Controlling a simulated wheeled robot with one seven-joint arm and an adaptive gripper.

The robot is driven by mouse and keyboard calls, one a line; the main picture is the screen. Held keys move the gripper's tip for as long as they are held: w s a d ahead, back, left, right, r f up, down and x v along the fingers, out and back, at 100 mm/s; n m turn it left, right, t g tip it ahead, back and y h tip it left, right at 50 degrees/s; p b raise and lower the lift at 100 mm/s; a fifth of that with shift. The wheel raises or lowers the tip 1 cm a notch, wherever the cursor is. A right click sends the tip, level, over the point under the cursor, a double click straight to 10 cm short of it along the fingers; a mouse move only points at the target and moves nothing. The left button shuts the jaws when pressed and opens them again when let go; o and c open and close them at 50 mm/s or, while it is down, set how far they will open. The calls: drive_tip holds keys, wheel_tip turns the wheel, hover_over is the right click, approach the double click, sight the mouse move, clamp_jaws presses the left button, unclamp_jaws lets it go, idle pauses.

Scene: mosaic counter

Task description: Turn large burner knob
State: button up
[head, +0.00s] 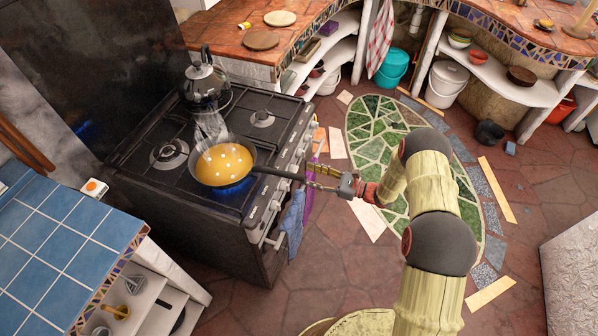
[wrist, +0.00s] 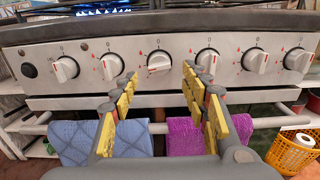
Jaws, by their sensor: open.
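The stove (head: 165,215) stands at left in the head view, with a row of several white knobs on its front panel (wrist: 135,48). The middle-left knob (wrist: 159,62) appears between my fingers in the wrist view and sits nearly level, unlike its slanted neighbours. Another knob (wrist: 207,60) is just beyond the right fingertip. No label shows which knob is for the large burner. My gripper (wrist: 160,78) is open and empty, pointing at the panel; it also shows in front of the stove in the head view (head: 312,178). Contact with a knob cannot be told.
A pan of orange soup (head: 223,163) sits over a blue flame, its handle (head: 285,178) reaching toward my gripper. A kettle (head: 205,85) stands behind it. An oven rail (wrist: 265,123) with a blue towel (wrist: 75,142) and a purple towel (wrist: 185,138) runs below the knobs.

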sight(294, 170)
drive_tip(key=shift+b+x, duration=0.45)
drive_tip(key=shift+x, duration=2.05)
drive_tip(key=c, duration=0.3)
drive_tip(key=c, duration=0.8)
drive_tip(key=shift+c, duration=0.3)
drive_tip(key=shift+m, duration=0.4)
drive_tip(key=shift+r+m+p, duration=0.2)
drive_tip(key=shift+m+p, duration=2.05)
drive_tip(key=shift+m, duration=7.25)
